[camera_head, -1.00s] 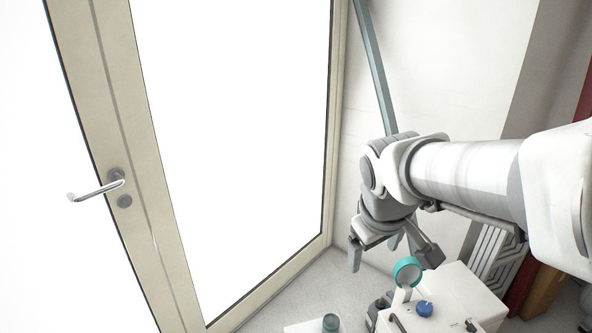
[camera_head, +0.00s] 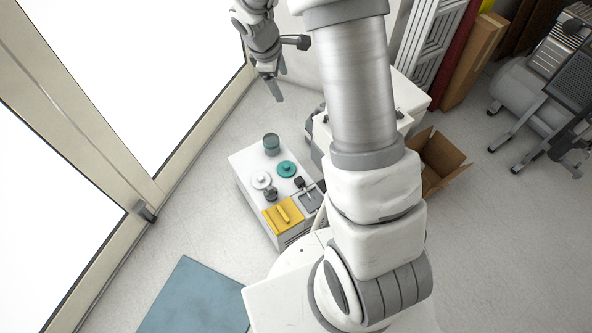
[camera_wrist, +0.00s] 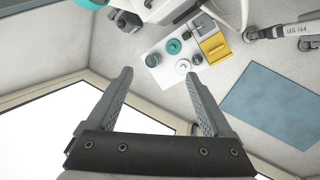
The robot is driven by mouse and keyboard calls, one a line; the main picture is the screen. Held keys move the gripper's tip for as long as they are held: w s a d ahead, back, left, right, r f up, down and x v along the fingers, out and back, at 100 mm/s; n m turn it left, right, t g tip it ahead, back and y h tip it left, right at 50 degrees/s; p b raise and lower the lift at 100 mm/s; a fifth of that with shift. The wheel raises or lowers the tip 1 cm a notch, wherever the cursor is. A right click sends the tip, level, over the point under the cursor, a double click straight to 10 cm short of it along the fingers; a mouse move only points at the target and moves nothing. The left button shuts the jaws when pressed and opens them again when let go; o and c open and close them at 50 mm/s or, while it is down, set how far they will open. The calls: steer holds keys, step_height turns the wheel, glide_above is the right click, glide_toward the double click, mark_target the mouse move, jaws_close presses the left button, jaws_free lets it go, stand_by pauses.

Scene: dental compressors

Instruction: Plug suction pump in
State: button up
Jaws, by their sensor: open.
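My gripper (camera_head: 280,86) is at the top of the head view, open and empty, raised in front of the glass. In the wrist view my gripper (camera_wrist: 158,74) shows both fingers wide apart with nothing between them. A low white unit (camera_head: 246,164) stands on the floor below, with a yellow panel (camera_head: 283,215) and a small black piece (camera_head: 299,182) by a grey plate. The white unit also shows beyond my fingers in the wrist view (camera_wrist: 166,72). A second white machine (camera_head: 408,97) is partly hidden behind my arm. I cannot make out a plug or socket for certain.
An open cardboard box (camera_head: 440,160) is right of my arm. A blue mat (camera_head: 196,298) lies near the glass doors.

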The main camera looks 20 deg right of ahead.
step_height(320, 180, down, 38)
steer(key=n+g+b, duration=0.1)
steer(key=n+b, duration=0.6)
steer(key=n, duration=0.1)
steer(key=shift+w+d+g, duration=0.25)
steer(key=shift+w+g, duration=0.05)
steer(key=shift+w, duration=0.05)
steer(key=shift+r, duration=0.1)
steer(key=b, duration=0.5)
glide_above(299, 180)
steer(key=a, duration=0.2)
step_height(299, 180, down, 12)
steer(key=shift+a+r, duration=0.15)
steer(key=shift+r, duration=0.05)
steer(key=shift+f, duration=0.1)
steer(key=b+x, duration=0.1)
steer(key=x, duration=0.2)
steer(key=b+x, duration=0.1)
steer(key=x, duration=0.1)
steer(key=shift+s+d+f+b, duration=0.1)
steer(key=shift+s+d+b, duration=0.2)
steer(key=shift+d, duration=0.1)
